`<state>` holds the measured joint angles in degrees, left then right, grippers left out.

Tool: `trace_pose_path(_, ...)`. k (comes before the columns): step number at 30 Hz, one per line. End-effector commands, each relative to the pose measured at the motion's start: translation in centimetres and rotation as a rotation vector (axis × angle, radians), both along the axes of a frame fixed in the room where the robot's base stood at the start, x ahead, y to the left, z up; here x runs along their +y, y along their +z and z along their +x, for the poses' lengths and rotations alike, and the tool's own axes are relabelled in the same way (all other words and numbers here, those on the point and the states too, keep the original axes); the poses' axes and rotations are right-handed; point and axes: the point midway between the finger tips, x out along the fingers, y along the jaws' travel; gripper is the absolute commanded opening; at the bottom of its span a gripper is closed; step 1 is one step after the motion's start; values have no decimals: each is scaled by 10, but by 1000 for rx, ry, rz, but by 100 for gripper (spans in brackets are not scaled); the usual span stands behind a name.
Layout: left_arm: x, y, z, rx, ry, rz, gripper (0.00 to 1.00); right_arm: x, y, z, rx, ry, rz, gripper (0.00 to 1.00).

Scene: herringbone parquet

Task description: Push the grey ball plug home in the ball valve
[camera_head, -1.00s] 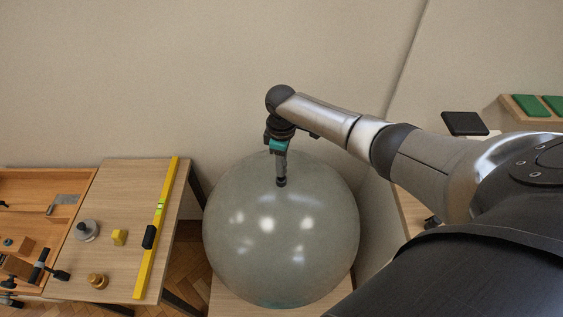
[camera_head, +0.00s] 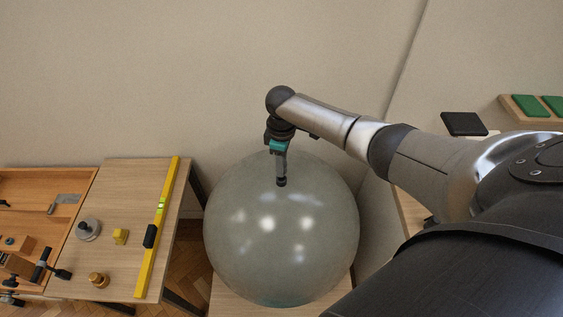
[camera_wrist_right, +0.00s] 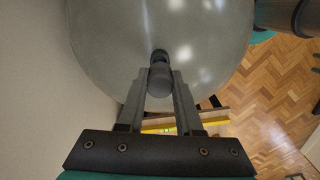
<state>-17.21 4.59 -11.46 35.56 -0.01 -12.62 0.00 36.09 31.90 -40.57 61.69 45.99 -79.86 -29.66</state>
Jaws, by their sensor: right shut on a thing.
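A large glossy grey ball (camera_head: 285,235) rests on a pale wooden top beside the wall, and it fills the upper part of the right wrist view (camera_wrist_right: 115,45). My right gripper (camera_head: 281,178) points down at the upper back of the ball. In the right wrist view its fingers are shut on a small dark grey plug (camera_wrist_right: 160,80). The plug's far end meets a dark spot on the ball's skin, where the valve seems to be. The valve opening is hidden, so I cannot tell how deep the plug sits. My left gripper is not in view.
Left of the ball a wooden bench (camera_head: 120,205) carries a yellow spirit level (camera_head: 150,270), a yellow block (camera_head: 120,236), a brass part (camera_head: 98,280) and a grey knobbed part (camera_head: 88,230). The wall stands close behind the ball. Green pads (camera_head: 525,105) lie far right.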

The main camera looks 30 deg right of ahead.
Motion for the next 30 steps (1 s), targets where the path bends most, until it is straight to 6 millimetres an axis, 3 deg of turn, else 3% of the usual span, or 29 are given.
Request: trace_pose_path(30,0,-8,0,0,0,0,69,0,-14,0,-1,0,0,0)
